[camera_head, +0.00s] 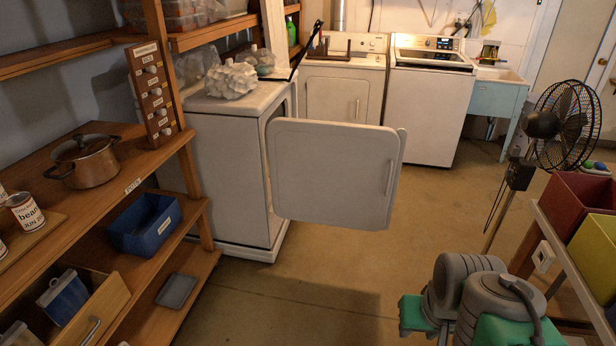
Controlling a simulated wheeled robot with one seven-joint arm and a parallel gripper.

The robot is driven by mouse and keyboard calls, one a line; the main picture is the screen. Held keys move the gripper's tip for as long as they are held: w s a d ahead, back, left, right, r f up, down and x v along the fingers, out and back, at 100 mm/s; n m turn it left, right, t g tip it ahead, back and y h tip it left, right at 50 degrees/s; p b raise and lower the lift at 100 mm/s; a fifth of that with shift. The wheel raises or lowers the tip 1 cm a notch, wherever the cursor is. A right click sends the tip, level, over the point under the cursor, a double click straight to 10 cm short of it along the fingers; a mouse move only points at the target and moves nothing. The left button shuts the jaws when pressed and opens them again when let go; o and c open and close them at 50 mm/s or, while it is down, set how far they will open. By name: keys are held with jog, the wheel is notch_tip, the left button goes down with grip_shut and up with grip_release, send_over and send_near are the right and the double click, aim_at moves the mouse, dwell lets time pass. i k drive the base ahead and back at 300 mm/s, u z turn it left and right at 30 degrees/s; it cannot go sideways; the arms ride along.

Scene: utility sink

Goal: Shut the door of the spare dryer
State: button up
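The spare dryer (228,165) is the white machine at left centre, beside the wooden shelves. Its door (335,172) is a white, rounded panel that stands wide open, swung out to the right from the dryer's front. A vertical handle (390,178) is near the door's free right edge. The door hides most of the dryer's opening; only a narrow strip of its front shows. My gripper's fingers do not show in the head view. Grey rounded parts with green pieces at the bottom right seem to be my arm, apart from the door.
Bare floor (300,290) lies in front of the door. Wooden shelves (150,160) with a pot (86,162) line the left. A black fan (560,125) and red (575,200) and yellow bins stand right. Another dryer (343,85) and a washer (428,105) are behind.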

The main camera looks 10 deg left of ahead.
aim_at(345, 175)
jog(key=u, duration=0.8)
jog(key=k, duration=0.55)
jog(key=i, duration=0.4)
jog(key=z, duration=1.05)
jog(key=i, duration=1.55)
jog(key=u, duration=1.1)
jog(key=i, duration=0.6)
jog(key=u, duration=0.65)
